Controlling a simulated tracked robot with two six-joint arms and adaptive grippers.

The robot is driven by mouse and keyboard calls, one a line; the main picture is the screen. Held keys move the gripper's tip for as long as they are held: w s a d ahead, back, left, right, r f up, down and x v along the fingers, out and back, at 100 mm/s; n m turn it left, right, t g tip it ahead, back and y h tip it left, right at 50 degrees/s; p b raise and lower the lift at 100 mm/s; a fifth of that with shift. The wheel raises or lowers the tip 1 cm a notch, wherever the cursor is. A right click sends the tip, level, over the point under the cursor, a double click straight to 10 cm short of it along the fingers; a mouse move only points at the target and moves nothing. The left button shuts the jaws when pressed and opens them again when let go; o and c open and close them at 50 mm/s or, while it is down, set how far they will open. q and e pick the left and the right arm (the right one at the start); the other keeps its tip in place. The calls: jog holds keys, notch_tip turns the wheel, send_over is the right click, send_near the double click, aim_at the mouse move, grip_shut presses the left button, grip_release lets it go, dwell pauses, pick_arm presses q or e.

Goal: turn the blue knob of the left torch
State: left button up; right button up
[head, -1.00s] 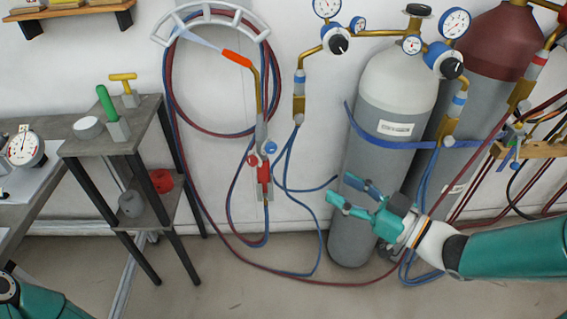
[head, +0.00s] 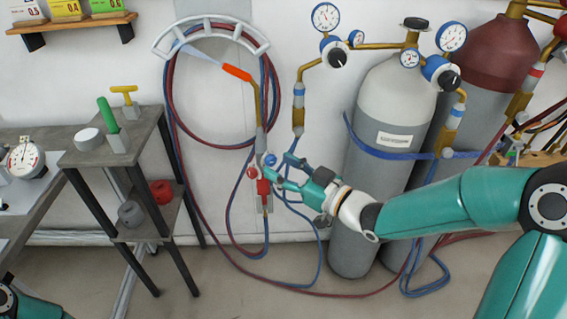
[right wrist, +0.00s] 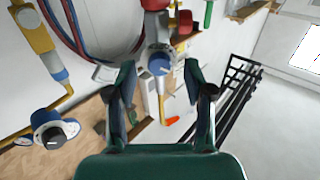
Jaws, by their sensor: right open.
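The left torch (head: 262,140) hangs upright on the wall, with a brass neck and an orange nozzle end. Its blue knob (head: 270,159) and red knob (head: 253,173) sit low on its body. My right gripper (head: 281,171) is open, with its fingertips beside the blue knob from the right. In the right wrist view the blue knob (right wrist: 160,64) shows between the tips of the open fingers (right wrist: 160,76); whether a finger touches it I cannot tell. My left gripper is out of view.
A grey gas cylinder (head: 377,170) stands right of the torch, under my right arm. Gauges and a regulator knob (head: 337,57) are above. Red and blue hoses (head: 233,131) loop around the torch. A dark shelf stand (head: 142,135) stands at left.

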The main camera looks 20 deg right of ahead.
jog(key=shift+w+a, duration=0.35)
jog(key=shift+w, duration=0.2)
grip_shut()
jog(key=shift+d, duration=0.4)
jog(key=shift+a, duration=0.45)
